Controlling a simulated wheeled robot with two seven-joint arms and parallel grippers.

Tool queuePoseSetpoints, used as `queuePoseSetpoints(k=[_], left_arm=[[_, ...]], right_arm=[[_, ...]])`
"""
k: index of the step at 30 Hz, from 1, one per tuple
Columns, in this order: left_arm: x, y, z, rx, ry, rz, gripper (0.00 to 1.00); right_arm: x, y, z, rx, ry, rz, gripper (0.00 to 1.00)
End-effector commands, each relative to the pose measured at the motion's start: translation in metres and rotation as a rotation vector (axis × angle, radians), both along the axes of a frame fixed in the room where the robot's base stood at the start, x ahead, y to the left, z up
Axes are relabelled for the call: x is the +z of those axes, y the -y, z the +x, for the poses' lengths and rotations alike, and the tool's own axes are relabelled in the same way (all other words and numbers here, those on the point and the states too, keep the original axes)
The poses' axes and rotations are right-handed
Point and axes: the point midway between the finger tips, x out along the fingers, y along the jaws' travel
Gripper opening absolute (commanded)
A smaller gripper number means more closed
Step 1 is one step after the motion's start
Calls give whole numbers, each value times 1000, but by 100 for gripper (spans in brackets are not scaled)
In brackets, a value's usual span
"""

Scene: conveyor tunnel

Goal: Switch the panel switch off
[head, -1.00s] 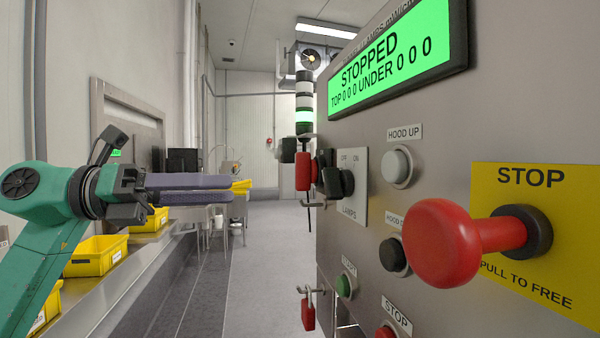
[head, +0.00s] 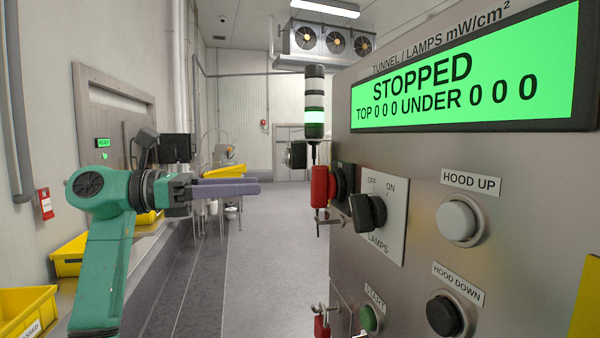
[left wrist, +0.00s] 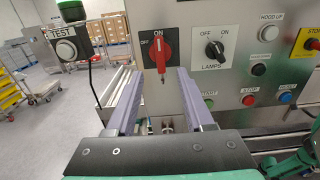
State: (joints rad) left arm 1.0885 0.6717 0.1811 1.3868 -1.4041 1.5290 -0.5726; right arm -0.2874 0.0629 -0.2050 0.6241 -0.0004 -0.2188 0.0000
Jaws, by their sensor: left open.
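The control panel (head: 420,170) stands at right in the head view. Its red rotary switch (head: 319,187) sticks out near the left edge; in the left wrist view it shows face-on (left wrist: 160,50), on a dark plate marked OFF and ON. Its handle stands upright, toward ON at the top. A black LAMPS knob (left wrist: 214,49) is right of it, also in the head view (head: 367,212). My left gripper (head: 258,188) is open and empty, apart from the panel. In the left wrist view its fingers (left wrist: 160,75) spread either side below the red switch. My right gripper is not in view.
The display (head: 465,75) reads STOPPED. HOOD UP (head: 458,220) and HOOD DOWN (head: 444,315) buttons sit right of the knobs. A signal tower (head: 315,105) rises by the panel's edge. Yellow crates (head: 25,308) stand at left. The floor (head: 270,270) between is clear.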

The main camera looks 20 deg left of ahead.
Motion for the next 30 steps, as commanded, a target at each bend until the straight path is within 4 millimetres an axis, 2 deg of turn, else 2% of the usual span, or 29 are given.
queuePoseSetpoints(k=[1, 6, 10, 15, 22, 26, 27, 30], left_arm=[[4, 13, 7, -6, -3, -2, 52], [5, 51, 32, -5, -4, -3, 52], [5, 75, 47, -3, -4, -4, 52], [2, 89, 56, 0, -2, -2, 52], [0, 89, 56, 1, -3, -2, 52], [0, 89, 56, 1, -3, -2, 3], [0, 89, 56, 1, -3, -2, 0], [0, 89, 56, 1, -3, -2, 0]], right_arm=[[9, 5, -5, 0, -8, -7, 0], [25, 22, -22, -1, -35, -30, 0], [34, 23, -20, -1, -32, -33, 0], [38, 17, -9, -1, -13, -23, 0], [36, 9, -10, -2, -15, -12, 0], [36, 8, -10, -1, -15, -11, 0], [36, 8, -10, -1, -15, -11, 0], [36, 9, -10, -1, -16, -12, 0]])
